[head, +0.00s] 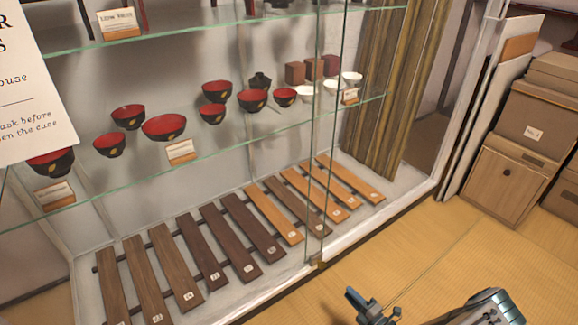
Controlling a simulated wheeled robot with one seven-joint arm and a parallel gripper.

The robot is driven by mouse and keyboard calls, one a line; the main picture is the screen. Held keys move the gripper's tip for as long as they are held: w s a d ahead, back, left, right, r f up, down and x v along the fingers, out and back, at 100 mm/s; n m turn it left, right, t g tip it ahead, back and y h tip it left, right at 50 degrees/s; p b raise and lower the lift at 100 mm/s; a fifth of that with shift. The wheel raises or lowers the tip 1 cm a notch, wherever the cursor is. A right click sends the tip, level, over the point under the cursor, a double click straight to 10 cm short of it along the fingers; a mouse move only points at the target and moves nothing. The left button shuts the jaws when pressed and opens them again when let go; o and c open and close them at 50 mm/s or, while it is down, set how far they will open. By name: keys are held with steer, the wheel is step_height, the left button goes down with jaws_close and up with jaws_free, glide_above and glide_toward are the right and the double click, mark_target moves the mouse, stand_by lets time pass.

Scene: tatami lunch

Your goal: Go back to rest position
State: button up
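My gripper (374,307) shows only in part at the bottom edge of the head view, right of centre, over the tatami floor (440,245). The frame cuts it off, so I cannot tell whether it is open or shut, and I see nothing held in it. A grey and teal part of my arm (490,308) shows to its right. My gripper appears apart from the display case.
A glass display case (318,262) fills the left and middle, with red and black bowls (164,127) above wooden slats (205,250). A sign (30,90) hangs at the left. Boxes (505,183) and leaning panels (490,110) stand at the right. The tatami in front is clear.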

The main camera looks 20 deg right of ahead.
steer(key=w+a+r+n+g+y+p, duration=0.1)
steer(key=a+r+n+g+p, duration=0.35)
steer(key=r+n, duration=0.7)
steer(key=a+r+n+g+y+p, duration=0.25)
steer(key=r+n+g+p, duration=0.4)
steer(key=r, duration=1.05)
steer(key=w+a+r+n+g+y+p, duration=0.1)
steer(key=a+r+n+g+p, duration=0.4)
steer(key=r+n, duration=0.7)
steer(key=s+a+r+n+h+p, duration=0.3)
steer(key=s+r+n+p, duration=0.1)
steer(key=r, duration=0.9)
steer(key=s+a+r+n+t+h+p, duration=0.1)
steer(key=s+a+r+n+h+p, duration=0.2)
steer(key=r+n+p, duration=0.4)
steer(key=s+a+r+n+h+p, duration=0.3)
steer(key=s+r+n+p, duration=0.3)
steer(key=r, duration=1.5)
steer(key=s+n+h, duration=0.1)
steer(key=n, duration=0.2)
steer(key=shift+t+h, duration=0.35)
steer(key=shift+t, duration=0.05)
